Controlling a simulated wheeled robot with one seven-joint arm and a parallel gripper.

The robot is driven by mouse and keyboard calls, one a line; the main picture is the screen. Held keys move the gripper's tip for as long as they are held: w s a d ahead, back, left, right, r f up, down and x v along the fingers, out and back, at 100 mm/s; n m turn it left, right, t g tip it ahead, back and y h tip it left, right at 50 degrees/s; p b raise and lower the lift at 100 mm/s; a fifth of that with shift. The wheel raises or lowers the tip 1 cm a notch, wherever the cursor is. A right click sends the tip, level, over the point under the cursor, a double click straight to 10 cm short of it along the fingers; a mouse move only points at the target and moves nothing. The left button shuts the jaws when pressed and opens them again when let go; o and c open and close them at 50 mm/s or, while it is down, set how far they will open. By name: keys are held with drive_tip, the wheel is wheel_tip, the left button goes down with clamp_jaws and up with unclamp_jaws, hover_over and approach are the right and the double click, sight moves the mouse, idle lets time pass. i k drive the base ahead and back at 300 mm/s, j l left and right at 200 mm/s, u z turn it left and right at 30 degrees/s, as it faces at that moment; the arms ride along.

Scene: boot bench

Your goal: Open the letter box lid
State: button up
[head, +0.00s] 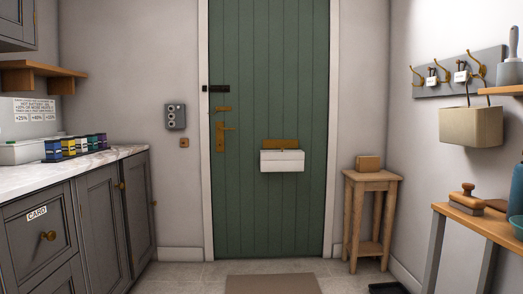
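The letter box (282,161) is a white box fixed to the green door (240,130), right of the door's middle and below handle height. A brass-coloured plate (280,144) sits on the door just above the box. The box's top looks closed, but it is small and I cannot make out a lid edge or hinge. My gripper is not in view.
A counter with cupboards (100,205) runs along the left. A wooden stool (371,185) with a small brown box stands right of the door. A bench (480,222) is at the right. A mat (272,284) lies before the door; the floor between looks clear.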

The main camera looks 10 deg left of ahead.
sight(282, 155)
drive_tip(key=i+u, duration=0.2)
drive_tip(key=i, duration=0.7)
drive_tip(key=i+l+u, duration=0.1)
drive_tip(key=i+u, duration=0.15)
drive_tip(key=i, duration=0.65)
